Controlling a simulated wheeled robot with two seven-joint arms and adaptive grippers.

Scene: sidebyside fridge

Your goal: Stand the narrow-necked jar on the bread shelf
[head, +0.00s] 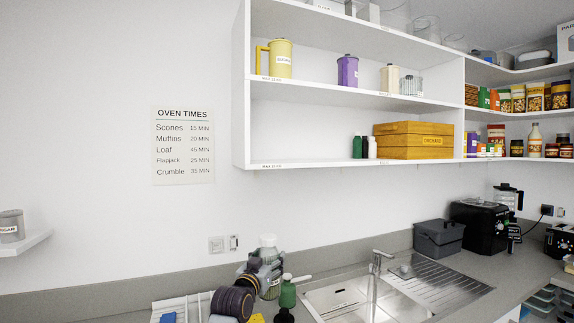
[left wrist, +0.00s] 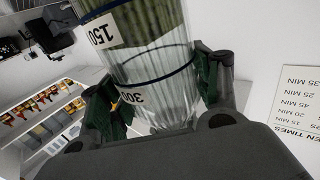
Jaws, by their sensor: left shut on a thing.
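My left gripper (head: 266,270) is shut on a clear jar (head: 268,256) with a whitish top, held upright above the counter near the sink. In the left wrist view the gripper (left wrist: 160,92) has one finger on each side of the ribbed clear jar (left wrist: 158,78). The jar carries blue bands, labels 150 and 300, and olive-green contents or backing. Its neck is out of that view. Open wall shelves (head: 360,92) hang above and to the right of the jar. Their edge labels are too small to read, so I cannot tell which is the bread shelf. My right gripper is not in view.
The lower shelf holds a wooden crate (head: 398,154) and small bottles (head: 358,146); its left part is bare. The shelf above holds a yellow jug (head: 281,59) and a purple canister (head: 347,71). A green bottle (head: 288,292) stands close to my left gripper, beside the sink (head: 345,300).

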